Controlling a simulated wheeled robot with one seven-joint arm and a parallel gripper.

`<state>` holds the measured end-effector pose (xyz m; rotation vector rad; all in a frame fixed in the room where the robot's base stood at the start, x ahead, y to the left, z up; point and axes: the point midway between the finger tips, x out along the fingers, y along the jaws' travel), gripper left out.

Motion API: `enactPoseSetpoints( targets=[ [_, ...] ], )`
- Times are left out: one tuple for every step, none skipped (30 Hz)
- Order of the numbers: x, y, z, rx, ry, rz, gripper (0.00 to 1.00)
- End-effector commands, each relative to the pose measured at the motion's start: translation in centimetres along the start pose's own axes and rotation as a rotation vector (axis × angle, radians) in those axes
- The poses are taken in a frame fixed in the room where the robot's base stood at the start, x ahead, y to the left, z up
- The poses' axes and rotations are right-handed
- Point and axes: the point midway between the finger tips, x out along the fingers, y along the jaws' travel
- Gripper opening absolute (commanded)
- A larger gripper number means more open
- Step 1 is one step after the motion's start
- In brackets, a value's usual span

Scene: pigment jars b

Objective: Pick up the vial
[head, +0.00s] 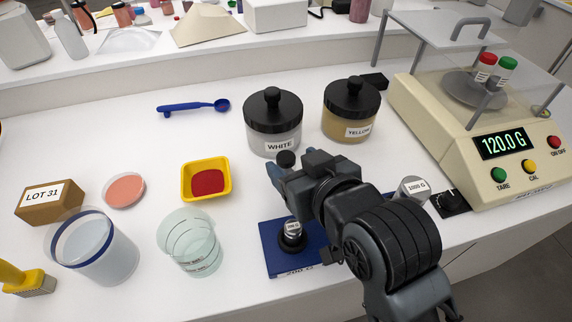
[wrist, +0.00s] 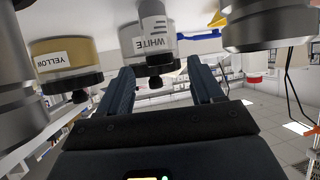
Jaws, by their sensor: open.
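A small black cap (head: 286,158), which looks like the vial's, shows in the head view just in front of the WHITE jar, at my gripper's fingers. The body below it is mostly hidden by my gripper. In the wrist view, which is upside down, a grey-labelled vial (wrist: 157,17) with dark print lines overlaps the WHITE jar. My gripper (head: 282,172) is open, and its two fingers show apart in the wrist view (wrist: 160,68), with the vial in the gap between them in the picture. I cannot tell whether they touch it. Two other vials, red-capped (head: 486,66) and green-capped (head: 504,71), stand on the scale.
The WHITE jar (head: 272,129) and YELLOW jar (head: 350,112) stand behind my gripper. A weight (head: 292,234) on a blue mat (head: 276,262) and a 1000 G weight (head: 412,188) flank my arm. A beaker (head: 190,245) and yellow tray (head: 207,165) are left.

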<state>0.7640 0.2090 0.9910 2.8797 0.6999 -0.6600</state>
Motion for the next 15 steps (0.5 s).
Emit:
enactPoseSetpoints(
  targets=[
    [0.6, 0.0, -0.1, 0.000, 0.000, -0.001, 0.66],
    [1.1, 0.0, -0.1, 0.000, -0.001, 0.000, 0.66],
    [1.7, 0.0, -0.2, 0.000, -0.001, 0.000, 0.66],
    [2.1, 0.0, -0.2, 0.000, -0.001, 0.000, 0.66],
    [2.6, 0.0, -0.1, 0.000, -0.001, 0.000, 0.66],
    [3.1, 0.0, -0.1, 0.000, -0.001, 0.000, 0.66],
    [3.5, 0.0, -0.1, 0.000, 0.000, 0.000, 0.66],
    [3.8, 0.0, -0.1, 0.000, 0.000, 0.000, 0.66],
    [4.0, 0.0, -0.1, 0.000, 0.000, 0.000, 0.66],
    [4.2, 0.0, -0.1, 0.000, 0.000, 0.000, 0.66],
    [4.3, 0.0, 0.0, 0.000, 0.000, 0.000, 0.66],
    [4.4, 0.0, 0.0, 0.000, 0.000, 0.000, 0.66],
    [4.4, 0.0, 0.0, 0.000, 0.000, 0.000, 0.66],
    [4.4, 0.0, 0.0, 0.000, 0.000, 0.000, 0.66],
    [4.4, 0.0, 0.0, 0.000, 0.000, 0.000, 0.66]
  ],
)
